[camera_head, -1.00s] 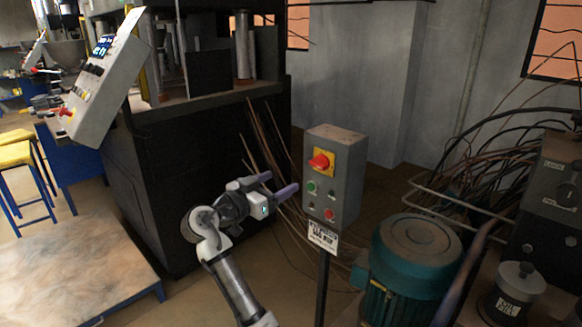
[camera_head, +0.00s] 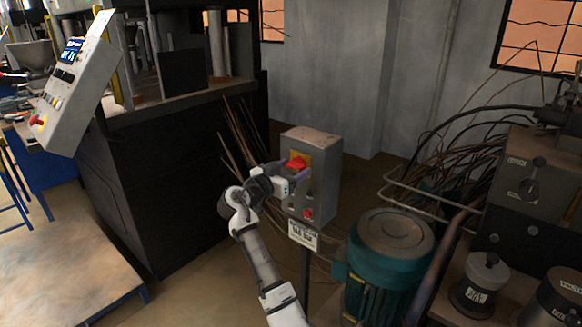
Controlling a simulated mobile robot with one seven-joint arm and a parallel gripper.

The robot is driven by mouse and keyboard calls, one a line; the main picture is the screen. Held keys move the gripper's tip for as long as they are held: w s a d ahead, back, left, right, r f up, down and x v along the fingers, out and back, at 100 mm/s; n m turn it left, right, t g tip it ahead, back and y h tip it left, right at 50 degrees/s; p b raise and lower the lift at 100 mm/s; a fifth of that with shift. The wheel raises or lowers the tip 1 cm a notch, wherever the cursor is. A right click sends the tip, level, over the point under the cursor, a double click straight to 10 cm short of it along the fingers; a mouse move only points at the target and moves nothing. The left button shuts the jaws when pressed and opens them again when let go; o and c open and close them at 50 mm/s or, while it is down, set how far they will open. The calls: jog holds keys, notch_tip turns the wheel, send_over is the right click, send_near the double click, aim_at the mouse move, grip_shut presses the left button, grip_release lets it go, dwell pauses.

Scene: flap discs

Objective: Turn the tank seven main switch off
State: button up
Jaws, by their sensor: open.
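A grey switch box (camera_head: 325,182) stands on a dark post, with a white label plate (camera_head: 304,236) below it whose text is too small to read. On its front face is a red rotary switch (camera_head: 297,162) on a yellow plate, in the upper part. My gripper (camera_head: 290,174) is in front of the box face, just below and over the lower edge of the yellow plate. Its jaws are open with nothing visible between them. It hides the green button area. A red button (camera_head: 308,212) shows lower right. I cannot tell whether a finger touches the switch.
A teal motor (camera_head: 390,245) stands right of the post, with cables and a bent pipe behind it. A large black press (camera_head: 175,165) stands on the left, with a tilted control panel (camera_head: 75,95). Labelled canisters (camera_head: 480,285) are at lower right.

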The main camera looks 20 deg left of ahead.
jog(key=c, duration=1)
